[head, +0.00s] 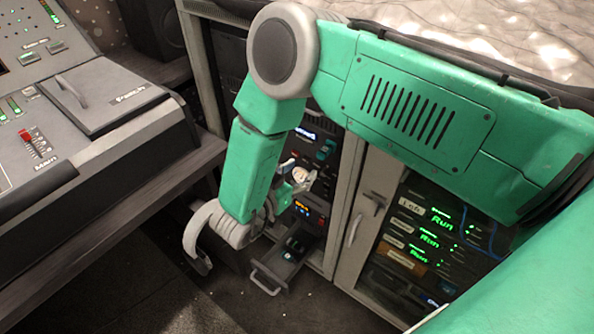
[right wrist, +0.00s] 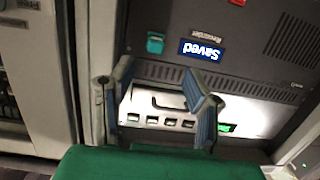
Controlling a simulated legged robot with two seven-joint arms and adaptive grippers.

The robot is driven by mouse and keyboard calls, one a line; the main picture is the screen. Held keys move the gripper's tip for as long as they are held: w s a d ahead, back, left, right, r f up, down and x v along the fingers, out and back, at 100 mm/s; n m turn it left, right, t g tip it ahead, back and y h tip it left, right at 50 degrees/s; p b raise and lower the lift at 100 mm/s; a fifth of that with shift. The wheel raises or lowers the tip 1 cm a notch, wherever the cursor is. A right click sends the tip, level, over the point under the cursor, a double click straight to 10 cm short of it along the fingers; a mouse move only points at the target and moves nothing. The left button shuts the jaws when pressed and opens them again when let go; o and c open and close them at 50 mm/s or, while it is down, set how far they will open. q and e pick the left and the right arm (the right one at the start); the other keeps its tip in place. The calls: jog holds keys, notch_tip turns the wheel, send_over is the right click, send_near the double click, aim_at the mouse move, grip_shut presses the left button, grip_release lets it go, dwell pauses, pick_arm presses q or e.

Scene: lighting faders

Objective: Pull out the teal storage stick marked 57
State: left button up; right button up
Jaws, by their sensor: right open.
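A small teal stick (right wrist: 155,42) sits in the dark recorder panel in the right wrist view, beside a lit display reading "Saved" upside down. No number can be read on it. In the head view a teal spot (head: 325,150) shows on the rack's recorder. My right gripper (right wrist: 158,92) is open and empty, its two fingers in front of a white slotted panel. The teal stick appears beyond the fingertips, apart from them. In the head view my right gripper (head: 295,177) is partly hidden behind my green forearm. My left gripper is not in view.
A small drawer (head: 278,277) stands pulled out low on the rack. A cabinet door (head: 350,225) with a handle and lit units is to its right. A console (head: 85,130) with faders fills the left. A red piece (right wrist: 238,2) shows at the panel's edge.

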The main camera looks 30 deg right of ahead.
aim_at(319, 157)
jog(key=shift+s+b+x, duration=0.2)
jog(key=shift+b+x, duration=0.55)
jog(key=shift+x, duration=3.75)
jog(key=shift+d+r, duration=0.1)
grip_shut()
jog(key=shift+s, duration=0.1)
jog(key=shift+f+p+v, duration=0.2)
jog(key=shift+v, duration=0.95)
jog(key=shift+f+p+v, duration=0.15)
jog(key=shift+f+v, duration=0.05)
jog(key=shift+v, duration=0.95)
jog(key=shift+g, duration=0.3)
